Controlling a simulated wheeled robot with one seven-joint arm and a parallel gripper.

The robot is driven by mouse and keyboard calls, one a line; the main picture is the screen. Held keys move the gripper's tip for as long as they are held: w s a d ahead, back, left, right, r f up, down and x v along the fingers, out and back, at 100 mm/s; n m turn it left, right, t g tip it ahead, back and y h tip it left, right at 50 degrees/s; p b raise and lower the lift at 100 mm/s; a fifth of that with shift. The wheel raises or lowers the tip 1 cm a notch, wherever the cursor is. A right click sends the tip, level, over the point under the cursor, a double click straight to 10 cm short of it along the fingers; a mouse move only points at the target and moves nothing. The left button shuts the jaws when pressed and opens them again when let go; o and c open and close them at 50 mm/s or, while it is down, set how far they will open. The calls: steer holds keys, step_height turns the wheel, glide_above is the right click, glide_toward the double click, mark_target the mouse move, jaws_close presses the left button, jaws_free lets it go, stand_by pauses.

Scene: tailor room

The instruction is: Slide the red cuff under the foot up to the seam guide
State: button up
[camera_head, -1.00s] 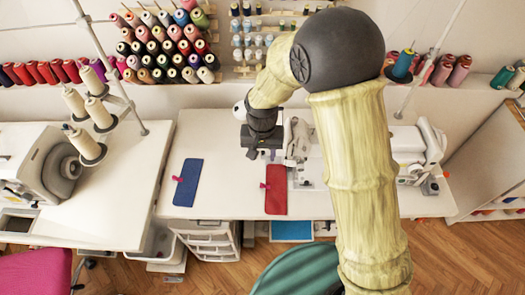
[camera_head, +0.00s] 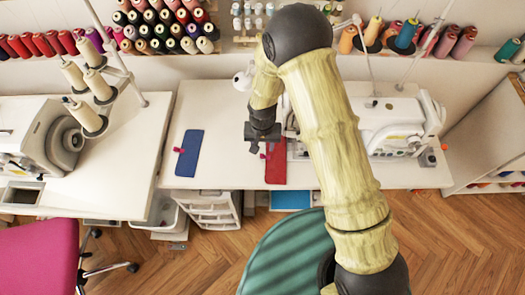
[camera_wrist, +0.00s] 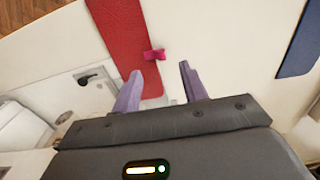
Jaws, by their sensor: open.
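The red cuff (camera_head: 275,168) lies flat on the white sewing table, with a small pink clip (camera_head: 267,151) at its left edge. It also shows in the wrist view as a red strip (camera_wrist: 128,38) with the pink clip (camera_wrist: 154,54) on its edge. My gripper (camera_head: 262,148) is above the cuff's left edge near the clip. In the wrist view my gripper (camera_wrist: 160,78) is open, its two purple fingers apart, with the clip just beyond the tips and nothing between them. The sewing machine (camera_head: 392,125) stands right of the cuff. My arm hides its foot and seam guide.
A blue cuff (camera_head: 188,154) with a pink clip lies left on the same table (camera_head: 225,120). Another machine (camera_head: 40,140) stands on the left table. Thread spools line the back. The table between the two cuffs is clear.

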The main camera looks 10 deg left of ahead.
mark_target(263, 155)
steer(key=shift+f+p, duration=0.35)
steer(key=shift+f, duration=2.45)
jaws_close()
